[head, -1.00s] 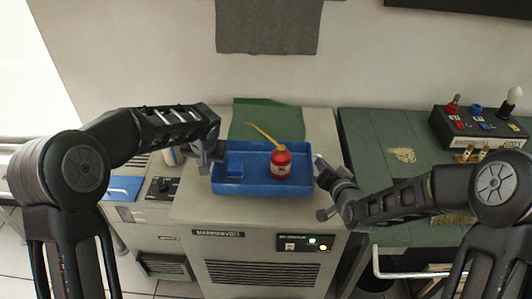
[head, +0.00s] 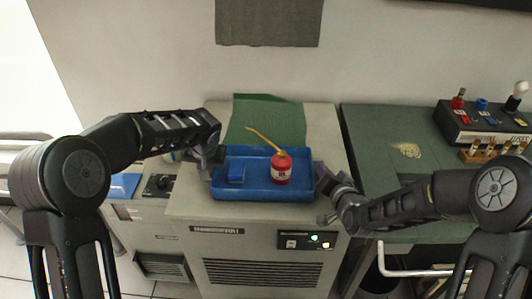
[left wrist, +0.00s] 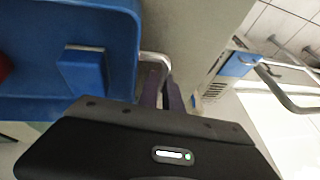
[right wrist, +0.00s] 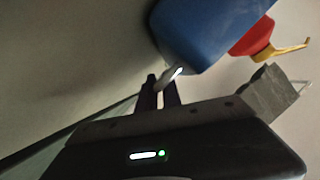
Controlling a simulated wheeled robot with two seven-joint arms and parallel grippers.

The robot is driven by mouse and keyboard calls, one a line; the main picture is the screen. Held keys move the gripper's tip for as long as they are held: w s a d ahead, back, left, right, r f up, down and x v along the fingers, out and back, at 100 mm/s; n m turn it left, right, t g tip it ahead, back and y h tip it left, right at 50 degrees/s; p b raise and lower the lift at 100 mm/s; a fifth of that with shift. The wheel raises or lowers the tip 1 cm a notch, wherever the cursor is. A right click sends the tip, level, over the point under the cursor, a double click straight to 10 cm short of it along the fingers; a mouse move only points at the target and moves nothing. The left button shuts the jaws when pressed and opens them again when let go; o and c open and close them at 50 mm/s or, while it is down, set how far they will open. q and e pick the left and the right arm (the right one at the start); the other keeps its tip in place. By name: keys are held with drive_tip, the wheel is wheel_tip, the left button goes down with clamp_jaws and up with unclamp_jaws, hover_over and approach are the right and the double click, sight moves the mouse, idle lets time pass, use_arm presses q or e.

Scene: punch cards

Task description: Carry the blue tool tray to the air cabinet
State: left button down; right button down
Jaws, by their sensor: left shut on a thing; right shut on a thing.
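The blue tool tray (head: 255,194) is level over the front part of the light grey cabinet's top (head: 325,135). I cannot tell whether it touches the top. A red oil can (head: 281,170) with a yellow spout stands in it, beside a small blue block (head: 236,173). My left gripper (head: 212,163) is shut on the metal handle (left wrist: 155,60) at the tray's left end. My right gripper (head: 322,180) is shut on the handle (right wrist: 172,76) at the right end, also seen in the right wrist view. The cabinet's front has a nameplate and a lit panel (head: 306,240).
A green cloth (head: 265,116) lies on the cabinet top behind the tray. A green workbench (head: 375,140) stands to the right, with a black switch box (head: 485,122) and brass parts. A lower grey unit with a black knob (head: 158,185) stands to the left.

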use_arm(q)
drive_tip(key=c, duration=1.5)
unclamp_jaws()
drive_tip(key=shift+f, duration=0.2)
use_arm(e)
drive_tip(key=c, duration=1.5)
unclamp_jaws()
drive_tip(key=shift+f, duration=0.15)
use_arm(q)
drive_tip(key=shift+s+d+r, duration=0.15)
drive_tip(key=shift+d+r, duration=0.05)
drive_tip(key=shift+r, duration=0.3)
drive_tip(key=shift+v, duration=3.55)
use_arm(e)
drive_tip(key=shift+a, duration=0.15)
use_arm(q)
drive_tip(key=shift+a, duration=0.1)
use_arm(e)
drive_tip(key=v, duration=0.8)
use_arm(q)
drive_tip(key=shift+s+a+f, duration=0.1)
use_arm(e)
drive_tip(key=shift+f, duration=0.1)
use_arm(q)
drive_tip(key=shift+s, duration=0.1)
use_arm(e)
drive_tip(key=shift+s, duration=0.1)
